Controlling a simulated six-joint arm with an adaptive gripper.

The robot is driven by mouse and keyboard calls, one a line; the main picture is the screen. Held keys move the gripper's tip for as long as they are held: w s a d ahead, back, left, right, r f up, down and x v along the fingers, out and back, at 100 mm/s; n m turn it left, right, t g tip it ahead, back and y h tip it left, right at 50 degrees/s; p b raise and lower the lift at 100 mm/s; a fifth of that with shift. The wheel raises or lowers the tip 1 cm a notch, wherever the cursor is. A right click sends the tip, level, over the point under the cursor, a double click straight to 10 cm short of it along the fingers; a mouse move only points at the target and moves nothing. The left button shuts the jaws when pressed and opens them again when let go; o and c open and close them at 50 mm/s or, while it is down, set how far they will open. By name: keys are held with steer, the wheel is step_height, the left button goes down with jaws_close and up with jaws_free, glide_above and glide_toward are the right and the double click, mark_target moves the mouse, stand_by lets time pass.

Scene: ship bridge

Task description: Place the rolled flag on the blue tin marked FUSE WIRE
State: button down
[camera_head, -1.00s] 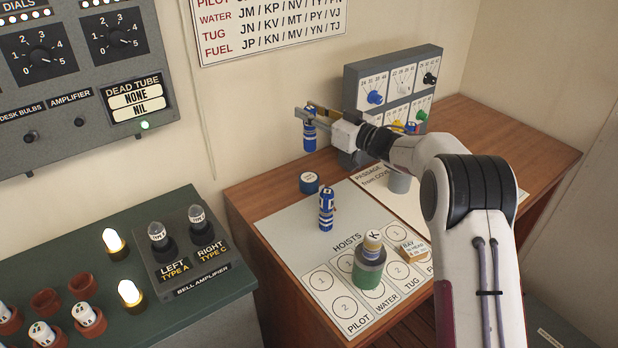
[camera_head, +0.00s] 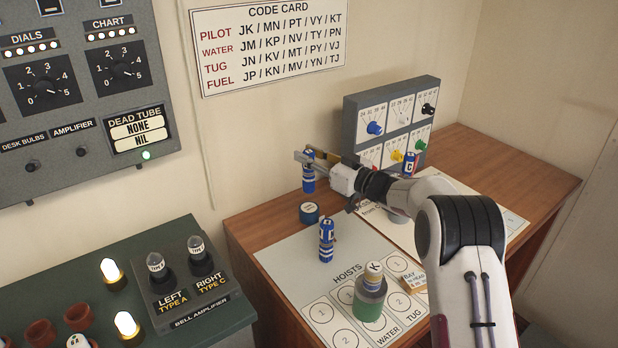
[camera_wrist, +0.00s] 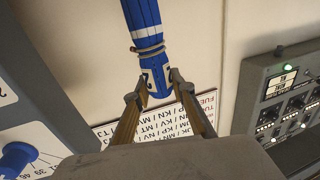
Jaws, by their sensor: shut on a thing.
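My gripper (camera_head: 308,157) is shut on a rolled flag (camera_head: 308,180), blue with white bands. The flag hangs upright below the fingers in the head view, apart from the surface. In the wrist view, the fingers (camera_wrist: 157,82) close on the lettered end of the flag (camera_wrist: 147,38). A short round blue tin (camera_head: 309,214) with a pale top stands on the wooden desk, below the held flag, with a gap between them. Its marking is too small to read.
Another blue-and-white rolled flag (camera_head: 326,242) stands on the white hoists sheet (camera_head: 290,258), close in front of the tin. A third (camera_head: 410,165) stands by the grey knob box (camera_head: 391,115).

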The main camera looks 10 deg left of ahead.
mark_target(314, 176)
steer(key=shift+f, duration=1.05)
steer(key=shift+f, duration=1.9)
steer(key=shift+f, duration=0.15)
steer(key=c, duration=1.7)
jaws_free()
steer(key=shift+r, duration=0.2)
steer(key=v, duration=1.2)
